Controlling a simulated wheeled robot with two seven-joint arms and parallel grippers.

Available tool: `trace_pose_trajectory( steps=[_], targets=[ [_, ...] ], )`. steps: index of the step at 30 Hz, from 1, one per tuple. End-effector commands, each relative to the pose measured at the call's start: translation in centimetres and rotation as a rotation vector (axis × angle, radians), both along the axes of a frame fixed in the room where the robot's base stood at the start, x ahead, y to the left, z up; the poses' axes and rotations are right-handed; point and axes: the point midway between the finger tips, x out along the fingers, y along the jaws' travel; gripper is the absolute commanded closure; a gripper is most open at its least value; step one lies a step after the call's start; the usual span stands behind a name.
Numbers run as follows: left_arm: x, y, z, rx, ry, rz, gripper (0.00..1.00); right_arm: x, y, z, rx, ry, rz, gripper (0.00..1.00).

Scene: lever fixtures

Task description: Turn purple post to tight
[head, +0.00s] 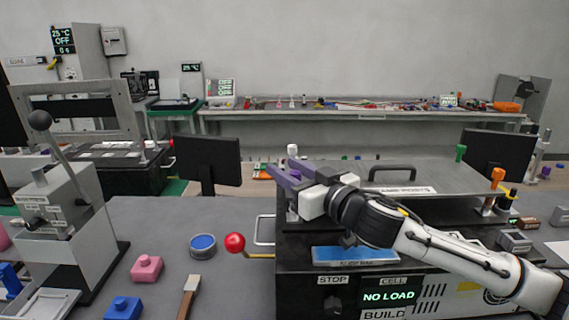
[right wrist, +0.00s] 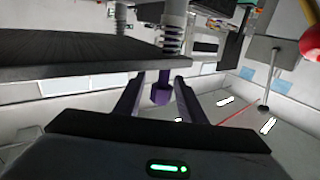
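The purple post (right wrist: 161,90) shows in the right wrist view between the two fingers of my right gripper (right wrist: 158,85). A gap shows on each side of it, so the fingers look open around or just short of it. I cannot tell whether either finger touches it. In the head view my right gripper (head: 287,175) reaches left across the front left corner of the black press-like fixture, and its fingers mostly hide the purple post there. My left gripper is not in view.
A white-capped post (head: 292,151) stands just behind my gripper. Green (head: 460,152) and orange (head: 497,175) posts stand at the fixture's right. A grey plate with a black handle (head: 392,168) lies between. A red-knobbed lever (head: 235,242) sticks out at the left.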

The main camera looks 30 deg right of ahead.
Motion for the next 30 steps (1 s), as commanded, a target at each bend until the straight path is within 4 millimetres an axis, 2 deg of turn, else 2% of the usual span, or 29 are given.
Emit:
trace_pose_trajectory(
  steps=[4,13,14,20,30],
  targets=[
    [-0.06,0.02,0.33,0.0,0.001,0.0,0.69,0.86,0.12,0.07,-0.001,0.0,0.001,0.64],
    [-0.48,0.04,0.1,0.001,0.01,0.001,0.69,1.05,0.16,-0.04,-0.002,0.0,0.002,0.64],
    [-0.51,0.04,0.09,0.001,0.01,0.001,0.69,1.04,0.16,-0.04,-0.002,0.0,0.002,0.65],
    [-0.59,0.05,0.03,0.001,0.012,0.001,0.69,1.03,0.15,-0.04,-0.002,0.0,0.002,0.99],
    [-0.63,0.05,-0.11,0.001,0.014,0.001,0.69,1.02,0.09,-0.07,0.003,0.0,-0.034,1.0]
  ],
)
